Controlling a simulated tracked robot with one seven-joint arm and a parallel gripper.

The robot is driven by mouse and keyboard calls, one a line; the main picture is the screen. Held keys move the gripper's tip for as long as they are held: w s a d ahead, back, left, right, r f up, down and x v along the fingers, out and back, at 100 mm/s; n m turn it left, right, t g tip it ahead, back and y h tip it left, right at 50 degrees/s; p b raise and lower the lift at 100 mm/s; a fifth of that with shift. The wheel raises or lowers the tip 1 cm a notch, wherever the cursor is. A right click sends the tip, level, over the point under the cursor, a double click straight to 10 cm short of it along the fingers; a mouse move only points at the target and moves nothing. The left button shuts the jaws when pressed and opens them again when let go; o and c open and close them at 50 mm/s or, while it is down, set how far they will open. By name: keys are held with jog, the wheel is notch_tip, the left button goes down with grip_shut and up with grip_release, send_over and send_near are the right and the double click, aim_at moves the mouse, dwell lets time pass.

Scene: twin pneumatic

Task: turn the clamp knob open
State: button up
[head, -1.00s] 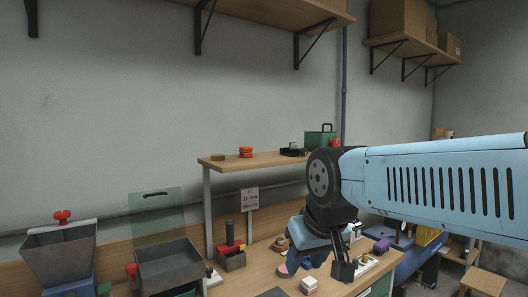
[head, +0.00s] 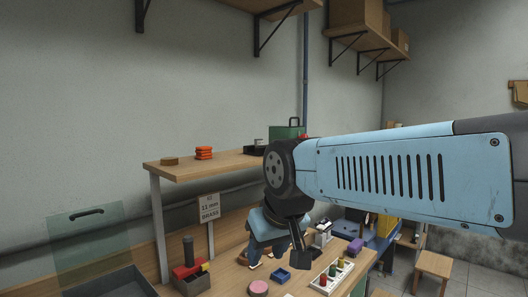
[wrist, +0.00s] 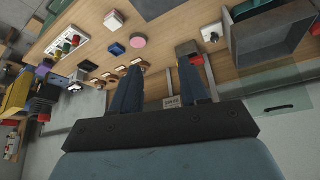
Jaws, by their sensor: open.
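No clamp knob can be made out for certain. A red knob-like part (wrist: 315,30) shows at the right edge of the wrist view, beside the grey tray (wrist: 232,48). My gripper (head: 265,252) is above the bench, to the right of that bin. In the wrist view my gripper (wrist: 163,64) has its two blue fingers apart with nothing between them.
The bench holds a pink disc (head: 258,287), a blue box (head: 281,275) and a rack of coloured pegs (head: 333,275). A raised wooden shelf (head: 205,168) stands behind, with a sign (head: 209,209) below it. A clear panel (head: 88,240) rises at left.

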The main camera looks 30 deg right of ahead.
jog(key=shift+o, duration=1.1)
jog(key=shift+w+m, duration=0.2)
jog(key=shift+m, duration=0.4)
jog(key=m+t+y, duration=0.6)
jog(key=m+t, duration=0.5)
jog(key=m, duration=1.8)
send_near(275, 150)
jog(key=x, duration=0.8)
jog(key=shift+w+a, duration=0.2)
jog(key=shift+w, duration=0.1)
jog(key=shift+c, duration=0.3)
